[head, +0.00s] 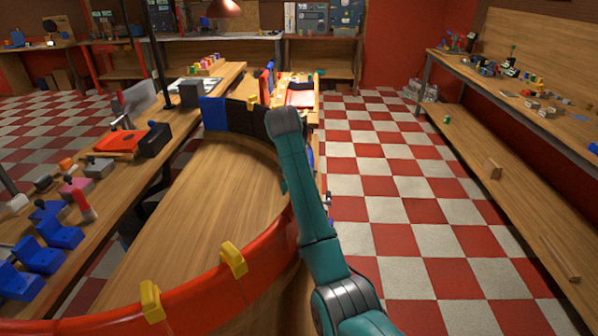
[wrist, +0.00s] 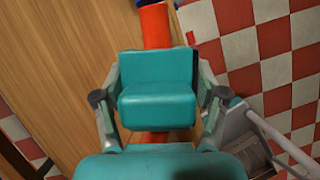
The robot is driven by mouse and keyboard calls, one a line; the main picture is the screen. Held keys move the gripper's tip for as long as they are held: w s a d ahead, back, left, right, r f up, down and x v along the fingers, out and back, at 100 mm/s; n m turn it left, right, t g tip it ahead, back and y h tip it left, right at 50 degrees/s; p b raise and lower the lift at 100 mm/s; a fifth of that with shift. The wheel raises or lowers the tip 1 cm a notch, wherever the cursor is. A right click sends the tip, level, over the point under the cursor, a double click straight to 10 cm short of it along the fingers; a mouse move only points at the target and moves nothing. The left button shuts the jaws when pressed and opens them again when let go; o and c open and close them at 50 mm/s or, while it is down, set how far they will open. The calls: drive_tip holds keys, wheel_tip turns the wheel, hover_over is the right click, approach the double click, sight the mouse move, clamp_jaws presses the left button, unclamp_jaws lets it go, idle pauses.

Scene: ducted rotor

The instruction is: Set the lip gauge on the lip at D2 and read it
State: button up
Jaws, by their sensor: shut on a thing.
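I cannot tell whether the piece touches the lip. In the head view the red lip (head: 268,258) curves round the wooden disc, and my teal arm hides most of my gripper there. No D2 mark and no gauge reading can be made out.
Two yellow clips (head: 233,260) (head: 152,301) sit on the near lip. Blue and black sections (head: 213,113) form the far rim. A bench with blue fixtures (head: 60,232) stands at left. The checkered floor (head: 400,205) at right is mostly clear, before a long wooden bench (head: 510,155).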

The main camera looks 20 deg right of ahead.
drive_tip(key=shift+f, duration=1.95)
drive_tip(key=shift+f, duration=0.35)
drive_tip(key=o, duration=1.3)
drive_tip(key=shift+r, duration=0.1)
drive_tip(key=v, duration=0.7)
drive_tip(key=shift+s+r, duration=0.1)
